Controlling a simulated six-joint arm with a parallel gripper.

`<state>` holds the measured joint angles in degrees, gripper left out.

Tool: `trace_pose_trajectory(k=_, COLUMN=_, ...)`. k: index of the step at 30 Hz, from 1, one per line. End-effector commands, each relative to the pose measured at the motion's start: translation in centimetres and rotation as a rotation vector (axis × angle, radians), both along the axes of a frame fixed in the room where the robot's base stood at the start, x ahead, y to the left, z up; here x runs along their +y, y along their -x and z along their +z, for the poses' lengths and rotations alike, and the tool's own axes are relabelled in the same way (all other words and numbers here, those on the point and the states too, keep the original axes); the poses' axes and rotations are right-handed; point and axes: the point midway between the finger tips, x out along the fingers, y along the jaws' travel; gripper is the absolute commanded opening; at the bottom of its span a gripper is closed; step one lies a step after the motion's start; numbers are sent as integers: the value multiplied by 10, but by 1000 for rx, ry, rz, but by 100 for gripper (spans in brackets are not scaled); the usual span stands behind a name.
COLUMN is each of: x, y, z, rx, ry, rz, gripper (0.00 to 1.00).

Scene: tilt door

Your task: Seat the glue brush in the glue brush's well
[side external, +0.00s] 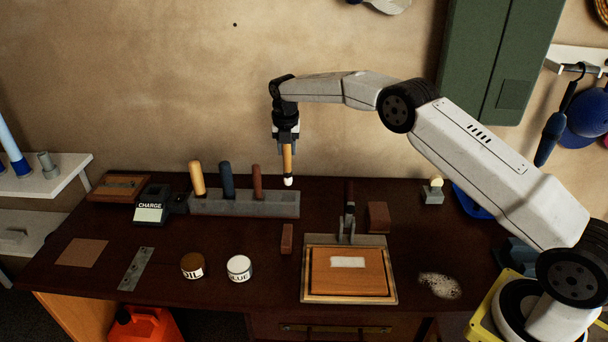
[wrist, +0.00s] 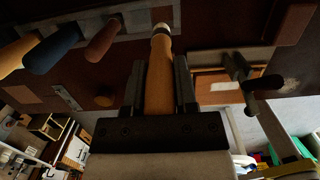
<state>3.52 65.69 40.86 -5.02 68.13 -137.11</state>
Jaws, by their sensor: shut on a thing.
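The glue brush (side external: 287,160) has a wooden handle and a pale tip. My gripper (side external: 286,140) is shut on its handle and holds it upright, tip down, in the air above the right end of the grey tool rack (side external: 245,208). In the wrist view the brush (wrist: 159,88) lies between the two fingers of my gripper (wrist: 159,80), its pale end pointing away. The rack also shows in the wrist view (wrist: 135,20). Three handles stand in the rack: yellow, blue and brown. The rack's right end is free of tools; the well opening there is not clear.
A glue pot (side external: 239,268) and an oil pot (side external: 193,266) stand in front of the rack. A wooden panel in a frame (side external: 348,272) with an upright dark-handled clamp (side external: 348,215) lies at front right. A small brown block (side external: 287,238) stands between.

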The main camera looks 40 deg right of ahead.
Motion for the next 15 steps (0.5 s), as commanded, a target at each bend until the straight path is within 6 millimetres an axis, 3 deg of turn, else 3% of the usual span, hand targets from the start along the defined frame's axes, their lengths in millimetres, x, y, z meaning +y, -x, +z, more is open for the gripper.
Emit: trace_pose_trajectory(k=15, x=0, y=0, z=-32, rx=1, ry=0, rz=0, gripper=0)
